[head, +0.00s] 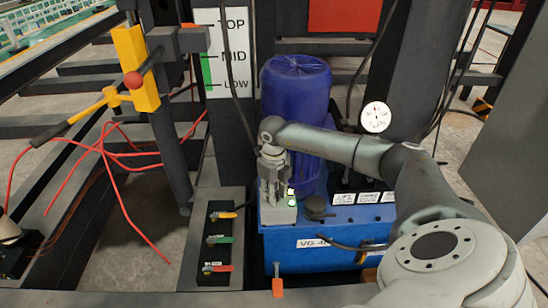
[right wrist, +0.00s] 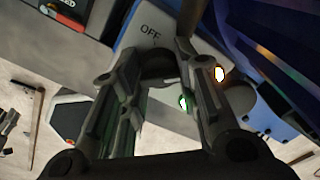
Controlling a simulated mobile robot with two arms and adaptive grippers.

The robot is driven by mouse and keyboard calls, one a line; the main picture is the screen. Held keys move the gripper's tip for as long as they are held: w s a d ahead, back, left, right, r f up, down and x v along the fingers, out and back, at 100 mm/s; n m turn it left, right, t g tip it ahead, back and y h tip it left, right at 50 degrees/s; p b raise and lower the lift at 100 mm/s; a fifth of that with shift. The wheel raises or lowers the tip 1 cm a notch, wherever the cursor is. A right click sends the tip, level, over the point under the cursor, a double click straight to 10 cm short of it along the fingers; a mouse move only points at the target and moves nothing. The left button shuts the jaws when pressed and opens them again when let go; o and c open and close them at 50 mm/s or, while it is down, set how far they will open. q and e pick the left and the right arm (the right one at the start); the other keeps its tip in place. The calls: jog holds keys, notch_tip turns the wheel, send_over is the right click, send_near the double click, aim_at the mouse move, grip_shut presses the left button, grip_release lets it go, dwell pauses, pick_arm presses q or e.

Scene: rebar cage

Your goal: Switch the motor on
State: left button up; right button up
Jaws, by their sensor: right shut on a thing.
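The motor (head: 297,85) is a blue upright cylinder on a blue tank in the head view. A pale grey switch box (head: 280,214) stands at the tank's front left corner. In the right wrist view the box's pale face (right wrist: 150,30) reads OFF. My right gripper (head: 272,178) reaches down over the box. In the right wrist view its fingers (right wrist: 158,72) are closed around a dark switch knob (right wrist: 158,62) just below the OFF mark. The fingers hide most of the knob, so its exact setting cannot be told. My left gripper is not clearly seen.
A green light (right wrist: 183,102) and a white light (right wrist: 220,73) glow beside the gripper. A gauge (head: 376,116) sits behind my right arm. A panel of coloured levers (head: 218,240) is left of the tank (head: 300,258). Red hoses (head: 118,160) hang at left.

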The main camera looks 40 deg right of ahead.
jog(key=o, duration=1)
jog(key=shift+o, duration=0.2)
jog(key=shift+r, duration=0.25)
notch_tip(320, 180, up, 12)
jog(key=shift+f, duration=0.2)
jog(key=shift+f, duration=0.1)
